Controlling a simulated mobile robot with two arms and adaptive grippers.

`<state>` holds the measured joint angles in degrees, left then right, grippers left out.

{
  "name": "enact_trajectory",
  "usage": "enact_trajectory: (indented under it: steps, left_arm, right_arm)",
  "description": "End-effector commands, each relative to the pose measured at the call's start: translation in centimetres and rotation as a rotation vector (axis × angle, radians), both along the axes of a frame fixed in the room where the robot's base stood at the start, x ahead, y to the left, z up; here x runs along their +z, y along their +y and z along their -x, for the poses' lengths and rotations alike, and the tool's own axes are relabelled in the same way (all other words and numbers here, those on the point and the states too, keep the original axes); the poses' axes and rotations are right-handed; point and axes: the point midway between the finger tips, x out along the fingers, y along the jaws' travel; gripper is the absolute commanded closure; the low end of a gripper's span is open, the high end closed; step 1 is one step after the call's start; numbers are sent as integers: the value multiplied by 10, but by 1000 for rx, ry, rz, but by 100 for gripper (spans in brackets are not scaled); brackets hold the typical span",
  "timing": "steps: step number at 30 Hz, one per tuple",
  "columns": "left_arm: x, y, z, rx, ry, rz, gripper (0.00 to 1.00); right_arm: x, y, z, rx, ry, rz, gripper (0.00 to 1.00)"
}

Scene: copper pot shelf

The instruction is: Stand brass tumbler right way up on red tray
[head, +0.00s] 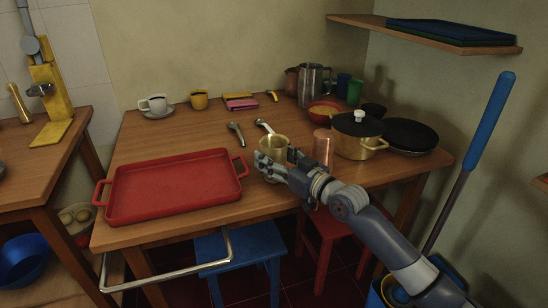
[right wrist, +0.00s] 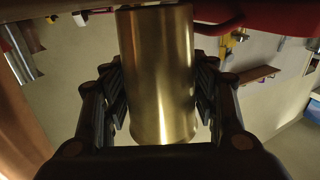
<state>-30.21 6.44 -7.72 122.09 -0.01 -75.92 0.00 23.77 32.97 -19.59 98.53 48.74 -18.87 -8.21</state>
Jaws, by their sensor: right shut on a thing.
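The brass tumbler (head: 274,143) is at the table's front middle, right of the red tray. My right gripper (head: 272,166) is shut on it, and the fingers hide part of its lower side. It looks upright in the head view, with what seems an open mouth at the top. In the right wrist view the tumbler (right wrist: 158,75) fills the space between the fingers (right wrist: 160,95). I cannot tell whether its base touches the table. The red tray (head: 172,186) lies flat and empty at the table's front left. My left gripper is not in view.
A copper cup (head: 322,147) stands close to the right of my gripper, with a brass pot (head: 357,136) and dark pan (head: 409,136) beyond. Two spanner-like tools (head: 236,134) lie behind the tumbler. A metal rail (head: 170,272) runs below the table's front edge.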

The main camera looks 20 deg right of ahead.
Motion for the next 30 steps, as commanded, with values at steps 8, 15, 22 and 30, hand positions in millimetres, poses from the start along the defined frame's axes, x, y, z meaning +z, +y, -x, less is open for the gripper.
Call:
enact_trajectory:
  steps: [8,15,22,30]
  left_arm:
    - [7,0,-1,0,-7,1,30]
    - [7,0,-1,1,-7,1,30]
    - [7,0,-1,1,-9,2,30]
    - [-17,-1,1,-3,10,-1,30]
  right_arm:
    - [-3,0,0,0,1,0,30]
    - [-3,0,0,0,1,0,25]
    - [0,0,0,0,0,0,25]
    - [-1,-18,37,-1,4,3,25]
